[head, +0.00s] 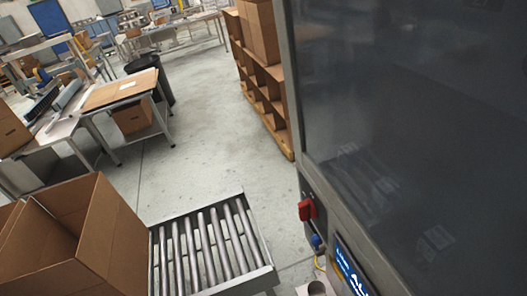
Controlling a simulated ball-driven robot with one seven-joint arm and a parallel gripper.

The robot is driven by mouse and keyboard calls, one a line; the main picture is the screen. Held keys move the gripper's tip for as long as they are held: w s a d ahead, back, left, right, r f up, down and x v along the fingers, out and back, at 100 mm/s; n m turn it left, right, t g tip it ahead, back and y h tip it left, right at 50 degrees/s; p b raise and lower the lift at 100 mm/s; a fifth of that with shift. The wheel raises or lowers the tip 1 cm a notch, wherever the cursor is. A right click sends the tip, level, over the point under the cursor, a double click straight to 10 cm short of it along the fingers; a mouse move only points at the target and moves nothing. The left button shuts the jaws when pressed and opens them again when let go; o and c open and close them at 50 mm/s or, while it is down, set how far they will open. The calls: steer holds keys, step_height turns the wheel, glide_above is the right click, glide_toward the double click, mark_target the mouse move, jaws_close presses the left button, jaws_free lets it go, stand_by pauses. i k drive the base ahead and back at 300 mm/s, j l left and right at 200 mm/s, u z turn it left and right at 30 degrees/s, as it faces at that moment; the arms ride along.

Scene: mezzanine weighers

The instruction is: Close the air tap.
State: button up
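A red handle (307,209) sticks out from the dark side panel of a large grey machine, right of the middle and low in the view. Just below it is a small blue fitting (316,241) with a thin yellow line running down from it. I cannot tell for sure which of these is the air tap, nor whether it is open or closed.
The machine's dark glass (420,120) fills the right side, with a lit blue display (350,268) below. A roller conveyor (210,245) and an open cardboard box (100,235) stand at lower left. Shelves with boxes (270,95) stand behind. The grey floor (200,130) between is clear.

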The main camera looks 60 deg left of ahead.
mark_target(315, 240)
steer(key=u, duration=1)
steer(key=i+j, duration=1.2)
steer(key=j, duration=0.1)
